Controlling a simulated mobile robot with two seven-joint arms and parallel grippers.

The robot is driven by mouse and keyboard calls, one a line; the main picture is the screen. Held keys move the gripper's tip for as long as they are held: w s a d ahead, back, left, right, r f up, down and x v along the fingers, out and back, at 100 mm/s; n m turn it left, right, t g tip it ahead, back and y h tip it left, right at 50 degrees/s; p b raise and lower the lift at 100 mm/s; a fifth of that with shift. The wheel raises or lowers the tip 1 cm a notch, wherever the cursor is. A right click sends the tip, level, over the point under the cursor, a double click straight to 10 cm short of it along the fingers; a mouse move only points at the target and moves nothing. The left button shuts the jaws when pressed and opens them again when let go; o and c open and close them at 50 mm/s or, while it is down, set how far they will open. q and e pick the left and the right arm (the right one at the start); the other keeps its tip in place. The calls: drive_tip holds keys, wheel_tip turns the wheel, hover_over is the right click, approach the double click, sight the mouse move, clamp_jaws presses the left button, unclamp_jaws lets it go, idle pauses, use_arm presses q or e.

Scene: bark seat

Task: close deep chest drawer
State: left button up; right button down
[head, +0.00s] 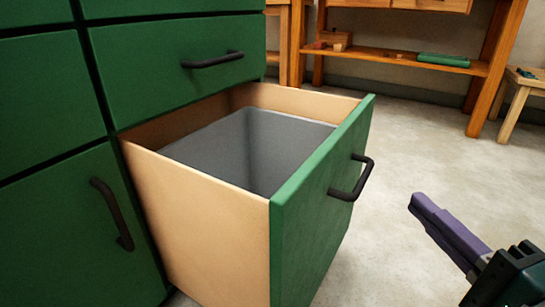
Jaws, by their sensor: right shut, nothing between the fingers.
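The deep chest drawer (207,228) is pulled well out of the green chest (59,103). It has light wood sides, a green front panel (322,214) and a black bar handle (353,180). A grey bin-like insert (220,148) sits inside it. My right gripper (424,209) is at the lower right, with purple fingers shut and nothing between them. It points toward the drawer front and is apart from the panel and handle. My left gripper is not in view.
The drawer above (180,65) is shut, and a green door (77,235) at the lower left is shut. A wooden workbench with a shelf (395,59) stands at the back, with a small stool (522,92) at the right. The concrete floor (425,145) right of the drawer is clear.

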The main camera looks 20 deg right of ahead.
drive_tip(key=w, duration=0.1)
drive_tip(key=b, duration=0.3)
approach(342, 148)
drive_tip(key=w+d, duration=0.3)
drive_tip(key=shift+w+a, duration=0.9)
drive_tip(key=shift+w+a+r, duration=0.1)
drive_tip(key=shift+w+a, duration=0.35)
drive_tip(key=shift+a, duration=0.05)
